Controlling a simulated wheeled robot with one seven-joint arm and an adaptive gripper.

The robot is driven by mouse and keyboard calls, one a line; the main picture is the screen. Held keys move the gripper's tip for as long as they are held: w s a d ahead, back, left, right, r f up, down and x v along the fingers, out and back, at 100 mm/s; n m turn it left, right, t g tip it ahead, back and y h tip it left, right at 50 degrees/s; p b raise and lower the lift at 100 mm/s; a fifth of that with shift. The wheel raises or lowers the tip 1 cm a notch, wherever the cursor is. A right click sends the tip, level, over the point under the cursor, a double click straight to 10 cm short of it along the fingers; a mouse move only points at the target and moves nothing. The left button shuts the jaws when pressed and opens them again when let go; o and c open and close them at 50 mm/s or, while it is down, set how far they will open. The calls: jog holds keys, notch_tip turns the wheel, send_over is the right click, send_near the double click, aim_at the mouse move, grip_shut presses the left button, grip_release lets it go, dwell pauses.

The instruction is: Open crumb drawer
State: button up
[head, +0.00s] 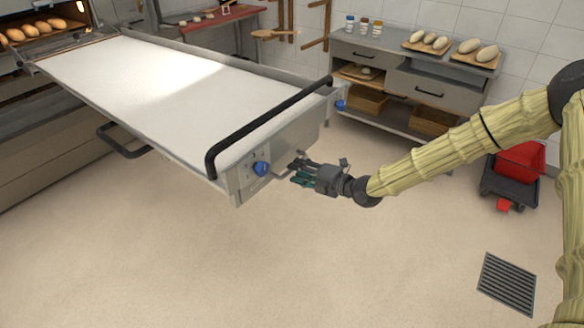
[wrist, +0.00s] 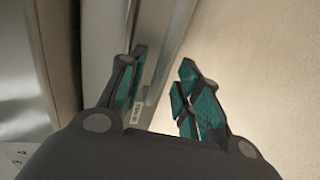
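My gripper (head: 302,175) is at the near right end of the long loader table (head: 120,75), just beside its metal end panel (head: 290,150). In the wrist view my gripper (wrist: 160,95) is open, its teal-padded fingers apart. A grey metal edge (wrist: 150,105) with a small pale label runs by the left finger and partly into the gap; I cannot tell if it touches. Nothing is clearly gripped. No part is plainly marked as the crumb drawer. A black bar handle (head: 122,146) shows below the loader's left side. A long black rail (head: 265,125) spans the loader's end.
Blue knobs (head: 262,168) sit on the loader's end. The deck oven (head: 40,130) with loaves is at the left. A drawer cabinet (head: 400,75) stands at the back. A red bin (head: 520,160) on a dolly is at the right. The floor in front is clear.

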jog(key=shift+x, duration=1.65)
grip_shut()
